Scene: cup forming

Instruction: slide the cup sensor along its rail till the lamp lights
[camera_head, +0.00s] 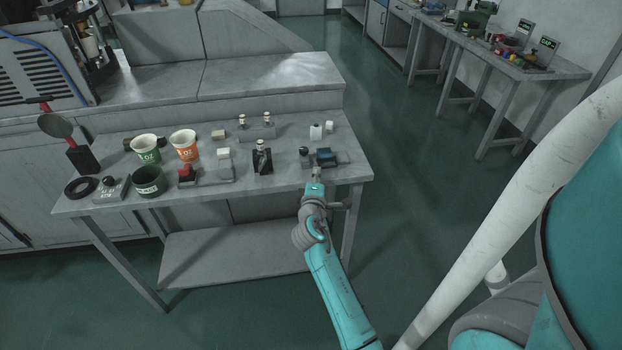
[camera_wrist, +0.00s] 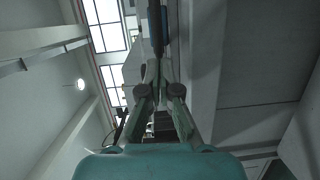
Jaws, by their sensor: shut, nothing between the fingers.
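A small dark-blue block (camera_head: 326,155), which looks like the cup sensor, sits on a flat grey base (camera_head: 343,158) at the right end of the grey table. A short dark post (camera_head: 305,152) stands at its left. I cannot make out a lit lamp there. My gripper (camera_head: 317,173) is shut and empty at the table's front edge, just in front of the blue block. In the wrist view my gripper (camera_wrist: 158,68) has its fingertips together, and a dark and blue shape shows beyond them at the top. Whether the fingertips touch it, I cannot tell.
The floor at the right is clear.

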